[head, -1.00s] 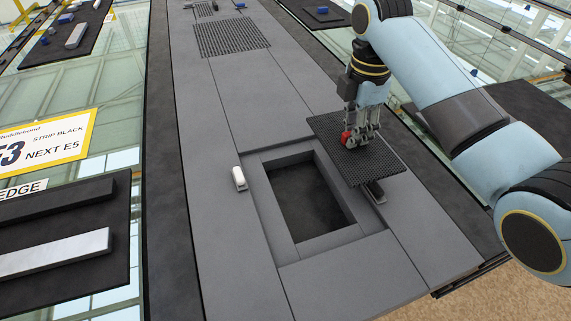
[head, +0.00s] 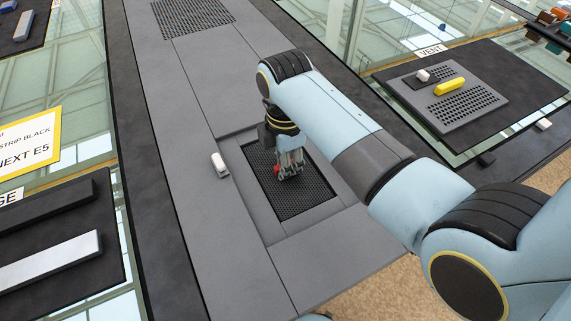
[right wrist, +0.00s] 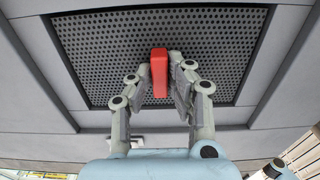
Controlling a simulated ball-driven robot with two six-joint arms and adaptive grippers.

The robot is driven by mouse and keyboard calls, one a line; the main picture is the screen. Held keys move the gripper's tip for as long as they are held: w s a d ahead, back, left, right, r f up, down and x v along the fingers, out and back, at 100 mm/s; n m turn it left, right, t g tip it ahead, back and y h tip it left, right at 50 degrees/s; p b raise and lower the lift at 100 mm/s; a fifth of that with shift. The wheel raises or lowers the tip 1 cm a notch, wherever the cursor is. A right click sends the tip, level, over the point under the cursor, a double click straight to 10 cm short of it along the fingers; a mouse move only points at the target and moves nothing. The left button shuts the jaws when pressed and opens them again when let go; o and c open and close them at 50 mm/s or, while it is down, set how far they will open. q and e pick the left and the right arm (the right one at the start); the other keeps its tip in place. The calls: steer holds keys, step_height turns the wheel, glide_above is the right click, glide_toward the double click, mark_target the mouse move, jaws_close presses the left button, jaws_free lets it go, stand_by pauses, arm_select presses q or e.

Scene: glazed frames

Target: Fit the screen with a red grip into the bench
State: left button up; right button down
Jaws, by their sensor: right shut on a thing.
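The black perforated screen (head: 306,197) lies within the rectangular opening of the grey bench (head: 203,98), its edges lined up with the frame around it. In the right wrist view the screen (right wrist: 90,50) fills the recess, with the grey frame (right wrist: 60,122) around it. Whether it sits fully down I cannot tell. My right gripper (head: 289,172) is over the screen's upper middle and shut on its red grip (right wrist: 159,72), which stands between the two fingers. In the head view the fingers hide most of the grip. My left gripper is not in view.
A small white block (head: 219,164) sits on the bench left of the opening. A second perforated panel (head: 192,16) is farther up the bench. At right, a tray marked VENT holds a grey perforated plate with a yellow grip (head: 449,87). Dark and white bars lie at left.

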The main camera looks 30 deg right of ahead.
steer(key=shift+f, duration=0.95)
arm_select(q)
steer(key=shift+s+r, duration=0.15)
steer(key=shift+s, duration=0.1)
arm_select(e)
steer(key=shift+f, duration=0.1)
steer(key=shift+f, duration=0.1)
steer(key=c, duration=1.3)
jaws_free()
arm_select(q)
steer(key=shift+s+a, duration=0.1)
arm_select(e)
steer(key=shift+o, duration=0.2)
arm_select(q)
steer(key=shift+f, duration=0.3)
arm_select(e)
step_height(320, 180, up, 12)
